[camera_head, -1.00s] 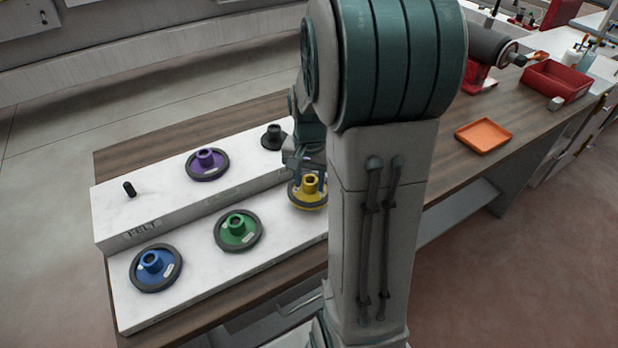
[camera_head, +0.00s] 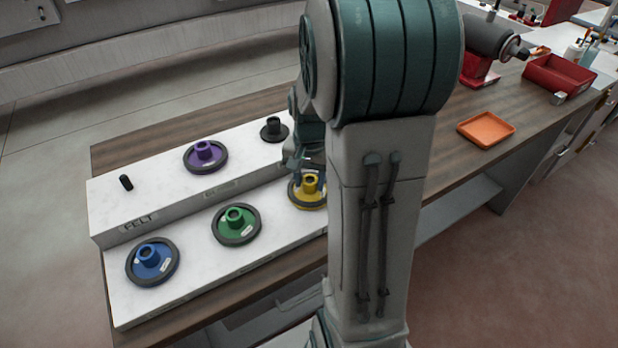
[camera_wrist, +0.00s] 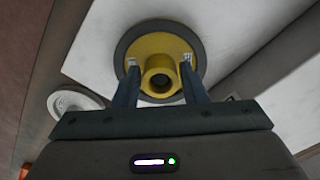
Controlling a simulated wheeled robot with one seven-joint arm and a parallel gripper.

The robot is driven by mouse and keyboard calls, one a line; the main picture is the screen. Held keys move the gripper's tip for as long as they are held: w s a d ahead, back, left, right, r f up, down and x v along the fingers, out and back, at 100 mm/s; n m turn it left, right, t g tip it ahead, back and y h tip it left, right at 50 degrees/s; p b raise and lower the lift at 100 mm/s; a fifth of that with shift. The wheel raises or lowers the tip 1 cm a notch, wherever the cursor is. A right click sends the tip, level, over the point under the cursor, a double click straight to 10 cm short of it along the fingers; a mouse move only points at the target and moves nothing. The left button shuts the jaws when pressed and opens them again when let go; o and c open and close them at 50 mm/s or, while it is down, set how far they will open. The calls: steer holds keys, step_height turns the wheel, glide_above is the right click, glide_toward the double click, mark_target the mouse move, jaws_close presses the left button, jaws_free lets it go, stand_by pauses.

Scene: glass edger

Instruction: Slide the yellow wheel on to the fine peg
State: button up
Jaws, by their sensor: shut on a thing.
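The yellow wheel (camera_head: 309,189) has a dark rim and a hollow yellow hub. It is at the right of the lower white step in the head view, partly hidden by my arm. The wrist view shows the wheel (camera_wrist: 158,58) face on, with my gripper (camera_wrist: 160,78) shut on its hub, one finger on each side. I cannot tell whether the wheel touches the step. A bare black peg (camera_head: 126,182) stands at the left end of the upper step, by the FELT lettering. The label of the fine peg is not readable, so I cannot tell which peg it is.
A purple wheel (camera_head: 205,156) and a dark wheel or flanged piece (camera_head: 273,130) are on the upper step. Green (camera_head: 236,223) and blue (camera_head: 152,261) wheels are on the lower step. An orange tray (camera_head: 486,129) and red bin (camera_head: 557,78) stand on the bench at right.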

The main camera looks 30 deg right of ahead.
steer(key=shift+f, duration=0.15)
steer(key=o, duration=1.4)
steer(key=shift+c, duration=0.2)
step_height(320, 180, up, 14)
steer(key=s+a+f+n+t, duration=0.3)
steer(key=s+a+n, duration=0.5)
steer(key=s+a, duration=0.3)
steer(key=shift+s+a+f, duration=0.35)
steer(key=shift+s+f, duration=0.1)
steer(key=shift+s, duration=0.1)
steer(key=shift+s+a+f+n, duration=0.15)
steer(key=shift+s+n, duration=0.05)
steer(key=shift+n, duration=0.1)
steer(key=shift+c, duration=0.3)
